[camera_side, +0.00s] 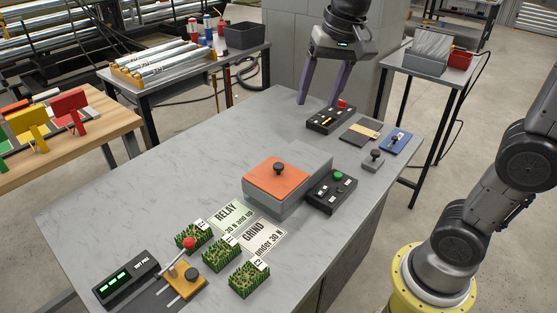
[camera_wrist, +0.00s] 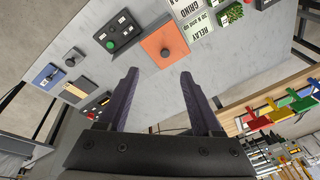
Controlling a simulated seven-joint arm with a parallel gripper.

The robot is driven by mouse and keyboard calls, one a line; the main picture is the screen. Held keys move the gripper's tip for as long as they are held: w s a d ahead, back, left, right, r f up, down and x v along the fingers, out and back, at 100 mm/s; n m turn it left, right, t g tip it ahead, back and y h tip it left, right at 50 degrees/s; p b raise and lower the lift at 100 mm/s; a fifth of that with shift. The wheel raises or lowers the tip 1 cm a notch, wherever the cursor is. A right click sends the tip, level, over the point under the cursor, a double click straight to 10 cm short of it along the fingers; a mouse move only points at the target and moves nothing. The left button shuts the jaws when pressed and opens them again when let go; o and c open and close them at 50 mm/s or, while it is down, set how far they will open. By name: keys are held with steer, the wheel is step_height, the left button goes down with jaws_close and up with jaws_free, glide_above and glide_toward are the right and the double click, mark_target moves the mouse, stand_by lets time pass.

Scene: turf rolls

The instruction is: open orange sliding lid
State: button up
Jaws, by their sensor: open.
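The orange sliding lid (camera_side: 272,183) with a dark round knob lies on a grey box (camera_side: 262,206) in the middle of the table. The lid covers the box's near-left part, and a grey section extends behind it to the right. In the wrist view the orange lid (camera_wrist: 165,42) shows at the top, beyond the fingertips. My gripper (camera_side: 322,102) is above the far end of the table, well away from the lid. Its two dark fingers are apart and nothing is between them; they also show in the wrist view (camera_wrist: 159,75).
A black box with a green button (camera_side: 333,190) stands close to the right of the lidded box. A black box with a red button (camera_side: 331,117) is below my gripper. Several turf rolls (camera_side: 248,279), two printed cards (camera_side: 256,238) and a lever unit (camera_side: 182,280) occupy the front. The table's left side is clear.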

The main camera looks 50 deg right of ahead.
steer(key=w+f+m+g, duration=0.15)
steer(key=w+f, duration=0.25)
steer(key=w, duration=0.5)
steer(key=g, duration=0.1)
glide_above(279, 165)
step_height(279, 165, down, 4)
steer(key=f, duration=0.1)
step_height(279, 165, down, 14)
steer(key=shift+r, duration=0.15)
jaws_close()
stand_by(0.9)
